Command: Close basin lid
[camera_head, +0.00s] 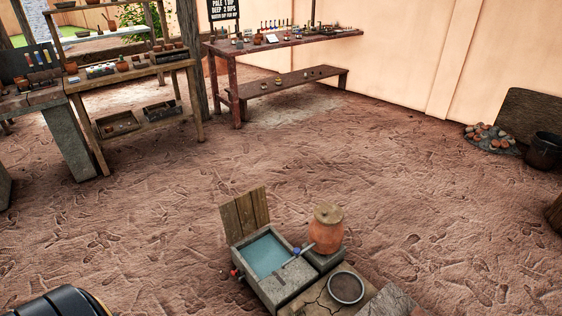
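A grey stone basin (283,287) holding blue-green water (265,256) stands on the ground at the lower middle. Its wooden plank lid (246,215) is open, standing nearly upright along the basin's far edge and leaning slightly back. A metal piece with a blue part (297,251) lies across the basin's right side. A small red part (235,272) sticks out at its left side. Neither of my grippers shows. A dark rounded part at the bottom left edge looks like mine.
A lidded clay jar (326,231) stands on a block right of the basin. A dark round bowl (346,287) sits on a cracked slab in front. Tables (284,41) and shelves (130,85) stand far back. The earthen floor around the basin's left and back is clear.

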